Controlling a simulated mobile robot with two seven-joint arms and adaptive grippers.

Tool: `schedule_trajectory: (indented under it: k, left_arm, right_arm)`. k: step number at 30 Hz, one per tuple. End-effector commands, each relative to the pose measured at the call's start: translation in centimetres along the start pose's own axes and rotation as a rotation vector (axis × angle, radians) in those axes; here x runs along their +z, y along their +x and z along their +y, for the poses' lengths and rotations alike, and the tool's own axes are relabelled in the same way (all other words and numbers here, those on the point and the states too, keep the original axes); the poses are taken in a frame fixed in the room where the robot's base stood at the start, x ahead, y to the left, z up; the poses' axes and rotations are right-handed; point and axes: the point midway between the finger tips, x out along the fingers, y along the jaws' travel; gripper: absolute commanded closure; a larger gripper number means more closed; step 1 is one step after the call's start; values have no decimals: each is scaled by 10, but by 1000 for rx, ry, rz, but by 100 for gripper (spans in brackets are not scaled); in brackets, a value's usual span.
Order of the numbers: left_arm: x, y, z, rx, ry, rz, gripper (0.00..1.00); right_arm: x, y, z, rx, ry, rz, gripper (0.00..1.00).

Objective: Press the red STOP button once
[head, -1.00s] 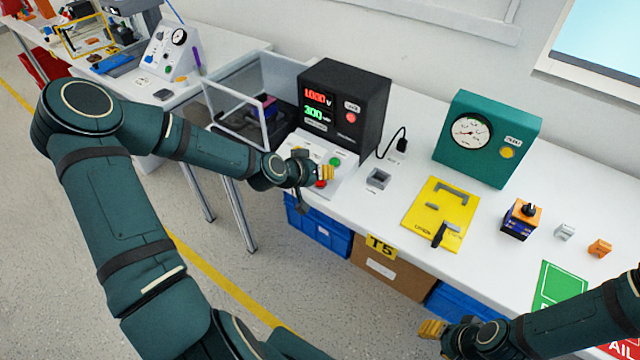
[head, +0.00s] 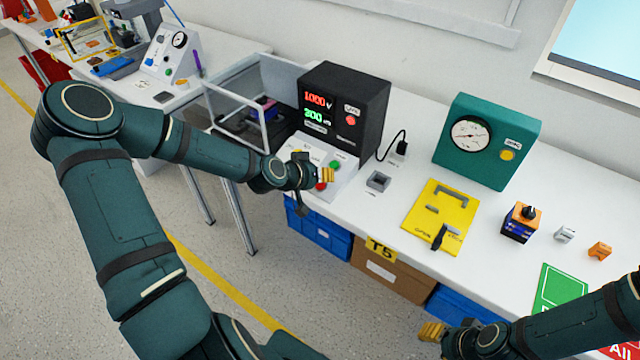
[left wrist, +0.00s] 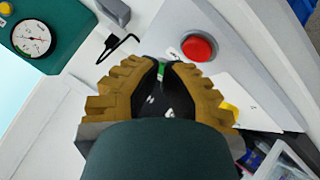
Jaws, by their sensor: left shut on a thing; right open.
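The red STOP button (head: 320,186) sits on the sloped white control panel (head: 341,178) in front of the black tester. In the left wrist view the red button (left wrist: 198,47) is round and uncovered, just beyond and right of the fingertips. My left gripper (head: 328,174) is over the panel, close to the red button; contact cannot be told. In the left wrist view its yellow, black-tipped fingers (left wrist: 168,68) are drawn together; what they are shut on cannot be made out. A green button (head: 336,163) is on the same panel. My right gripper (head: 432,331) is open, in front of the table.
The black tester (head: 345,110) with lit red and green digits stands behind the panel. A clear-walled enclosure (head: 265,112) is to its left.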

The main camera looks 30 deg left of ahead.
Motion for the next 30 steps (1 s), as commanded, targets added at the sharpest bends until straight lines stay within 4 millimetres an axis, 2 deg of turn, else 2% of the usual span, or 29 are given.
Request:
schedule_trajectory:
  k: [30]
  left_arm:
    - [4, 8, -4, 0, 0, 0, 100]
  right_arm:
    - [1, 6, 2, 0, 0, 0, 53]
